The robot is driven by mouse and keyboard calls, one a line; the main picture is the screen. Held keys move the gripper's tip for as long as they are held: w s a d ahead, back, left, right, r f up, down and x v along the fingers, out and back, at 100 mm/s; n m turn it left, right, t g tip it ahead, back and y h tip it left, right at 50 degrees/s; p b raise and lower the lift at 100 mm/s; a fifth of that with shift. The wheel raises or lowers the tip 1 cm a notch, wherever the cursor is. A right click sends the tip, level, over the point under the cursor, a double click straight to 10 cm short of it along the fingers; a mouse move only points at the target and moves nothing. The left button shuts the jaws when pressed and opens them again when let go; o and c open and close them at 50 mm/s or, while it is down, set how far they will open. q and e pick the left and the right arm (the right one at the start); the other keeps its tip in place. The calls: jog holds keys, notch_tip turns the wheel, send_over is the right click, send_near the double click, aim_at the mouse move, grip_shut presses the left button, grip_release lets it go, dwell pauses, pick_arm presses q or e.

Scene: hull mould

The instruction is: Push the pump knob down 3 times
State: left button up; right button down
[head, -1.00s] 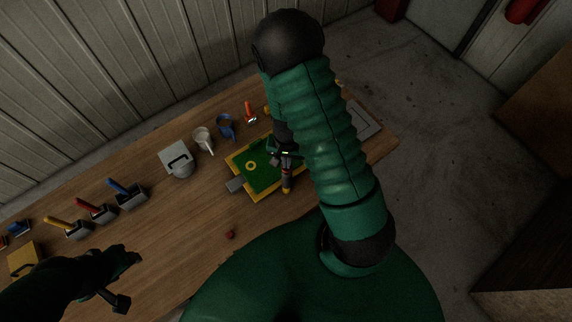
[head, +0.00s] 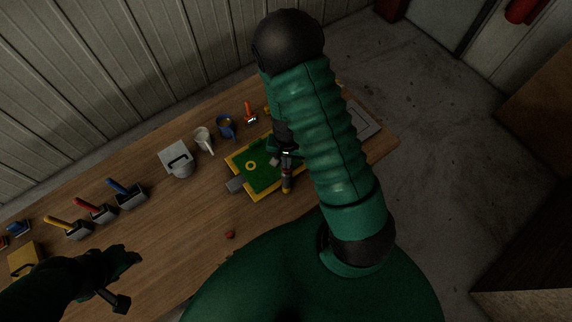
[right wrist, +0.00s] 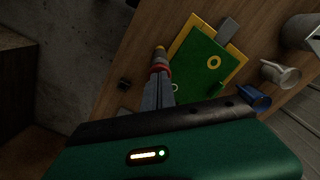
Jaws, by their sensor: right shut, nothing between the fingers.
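A slim upright piece with a red part near one end and a yellow end, which looks like the pump (head: 287,184), stands at the edge of the green mould (head: 262,180) with yellow borders. My right gripper (head: 287,160) is shut and empty, its fingers pointing down at the red part. In the right wrist view the right fingertips (right wrist: 158,80) line up with the red part of the pump (right wrist: 159,66); whether they touch it I cannot tell. The fingers partly hide it. My left gripper (head: 118,280) is dark at lower left, its jaw state unclear.
A white mug (head: 203,137), a blue mug (head: 226,125) and a grey container (head: 177,160) stand behind the mould.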

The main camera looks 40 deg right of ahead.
jog(key=shift+f, duration=0.1)
jog(key=shift+f+b, duration=0.6)
jog(key=shift+b, duration=0.05)
jog(key=shift+f+b, duration=0.45)
jog(key=shift+f, duration=0.05)
jog(key=shift+r+p, duration=1.35)
jog(key=shift+r, duration=0.15)
jog(key=shift+f, duration=0.1)
